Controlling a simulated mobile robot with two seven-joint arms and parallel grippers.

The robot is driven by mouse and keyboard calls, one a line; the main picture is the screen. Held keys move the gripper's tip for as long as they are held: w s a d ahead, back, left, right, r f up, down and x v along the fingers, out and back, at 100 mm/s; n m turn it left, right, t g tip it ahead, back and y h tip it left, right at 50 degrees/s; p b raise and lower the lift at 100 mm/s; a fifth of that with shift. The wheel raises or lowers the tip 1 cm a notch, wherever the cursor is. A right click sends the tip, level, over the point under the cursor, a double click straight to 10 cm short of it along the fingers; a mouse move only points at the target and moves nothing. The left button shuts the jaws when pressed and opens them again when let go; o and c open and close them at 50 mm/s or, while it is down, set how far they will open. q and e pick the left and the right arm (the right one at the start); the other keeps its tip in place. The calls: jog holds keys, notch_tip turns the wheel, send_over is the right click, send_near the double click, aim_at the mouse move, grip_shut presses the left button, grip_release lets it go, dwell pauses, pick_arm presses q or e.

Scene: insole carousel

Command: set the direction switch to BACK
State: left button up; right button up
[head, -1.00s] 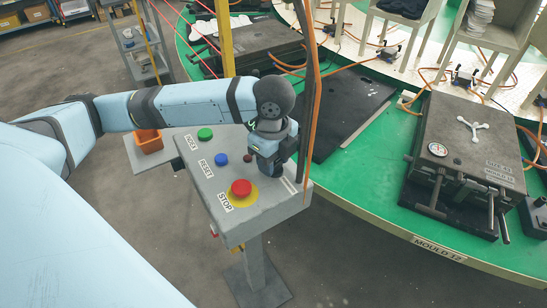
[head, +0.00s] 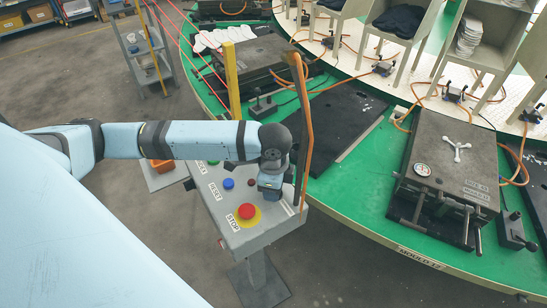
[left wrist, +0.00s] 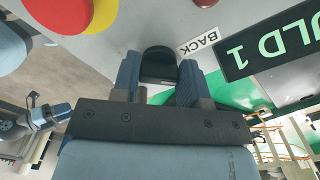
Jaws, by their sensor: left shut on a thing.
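My left gripper (head: 270,192) reaches down onto the sloped top of the grey control box (head: 272,222). In the left wrist view its two fingers (left wrist: 158,82) are shut on the black knob of the direction switch (left wrist: 158,60), one finger on each side. A white BACK label (left wrist: 198,40) is on the panel just right of the knob. The fingers hide part of the knob, and I cannot tell which setting it points to. In the head view the gripper covers the switch.
A red STOP button (head: 246,211) on a yellow disc is close to my left gripper, with a blue button (head: 228,183) behind it. The green carousel (head: 350,205) with mould plates lies to the right. A yellow post (head: 232,80) stands behind the box.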

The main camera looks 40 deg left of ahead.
dwell(0.4)
pick_arm(q)
jog(key=o, duration=0.9)
jog(key=shift+r, duration=0.25)
notch_tip(320, 180, up, 7)
jog(key=shift+r, duration=0.1)
